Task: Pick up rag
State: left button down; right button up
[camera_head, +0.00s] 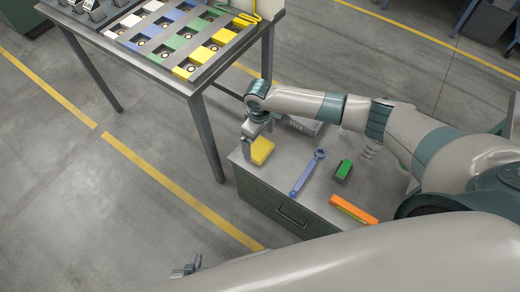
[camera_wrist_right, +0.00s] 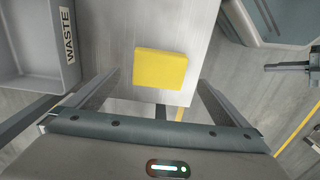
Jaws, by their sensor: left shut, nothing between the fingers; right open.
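The rag looks like a flat yellow block (camera_head: 262,151), lying on the far left corner of the grey cabinet top. It also shows in the right wrist view as a yellow rectangle (camera_wrist_right: 160,69) near the top's edge. My right gripper (camera_head: 257,140) is open above the rag, and in the wrist view its fingers stand to either side of it. They do not visibly grip it; the exact height gap is unclear. My left gripper (camera_head: 187,267) is shut and empty, low over the floor at the bottom of the head view, away from the cabinet.
On the cabinet top (camera_head: 318,202) lie a blue wrench (camera_head: 307,174), a green block (camera_head: 344,169) and an orange tool (camera_head: 353,210). A grey bin labelled WASTE (camera_wrist_right: 68,36) stands left of the rag in the wrist view. A table with coloured parts (camera_head: 190,82) stands behind left.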

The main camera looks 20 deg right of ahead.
aim_at(260, 148)
jog(key=shift+d+f, duration=0.15)
jog(key=shift+f, duration=1.95)
jog(key=c, duration=1.1)
